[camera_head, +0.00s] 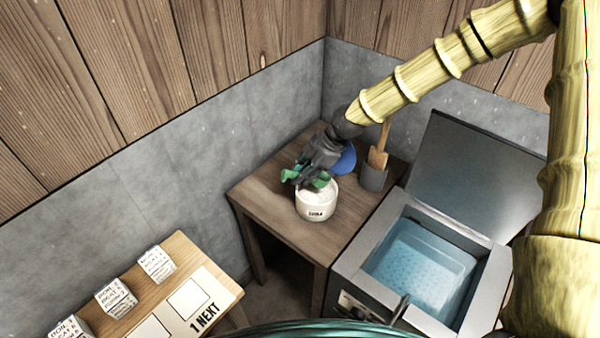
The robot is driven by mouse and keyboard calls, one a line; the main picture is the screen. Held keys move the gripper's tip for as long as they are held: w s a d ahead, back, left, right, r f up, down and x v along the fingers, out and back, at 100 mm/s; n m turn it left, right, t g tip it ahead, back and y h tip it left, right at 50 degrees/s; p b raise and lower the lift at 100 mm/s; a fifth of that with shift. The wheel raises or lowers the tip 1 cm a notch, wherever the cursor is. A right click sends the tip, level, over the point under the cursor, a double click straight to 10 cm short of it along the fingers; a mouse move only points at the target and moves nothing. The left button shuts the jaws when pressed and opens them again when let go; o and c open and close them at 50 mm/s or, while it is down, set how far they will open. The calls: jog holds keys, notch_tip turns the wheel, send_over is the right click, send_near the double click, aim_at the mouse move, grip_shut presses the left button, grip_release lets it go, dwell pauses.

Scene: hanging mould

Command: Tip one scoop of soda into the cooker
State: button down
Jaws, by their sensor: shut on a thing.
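Bluish water and a pale, perforated basket-like insert (425,270) show inside.
A blue round thing (345,160) is behind my gripper. A light wooden bench (180,262) at the lower left holds several small printed blocks (156,263). The brown table's front (275,222) is clear.

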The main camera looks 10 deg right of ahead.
jog(key=f, duration=0.1)
jog(key=w+f+b, duration=0.1)
jog(key=shift+w+d+f, duration=0.1)
jog(key=shift+d+f, duration=0.05)
jog(key=shift+f, duration=0.25)
jog(key=shift+s+d+y+b, duration=0.15)
jog(key=shift+s+y+b, duration=0.15)
jog(key=shift+s+b, duration=0.15)
jog(key=shift+w+d+f+b, duration=0.15)
jog(key=shift+f+b, duration=0.35)
jog(key=shift+f, duration=0.75)
jog(key=shift+w+d+f+b, duration=0.15)
jog(key=shift+f+b, duration=0.3)
jog(key=shift+f, duration=0.75)
jog(key=shift+f, duration=0.1)
jog(key=shift+r+p, duration=3.5)
jog(key=shift+r, duration=1.05)
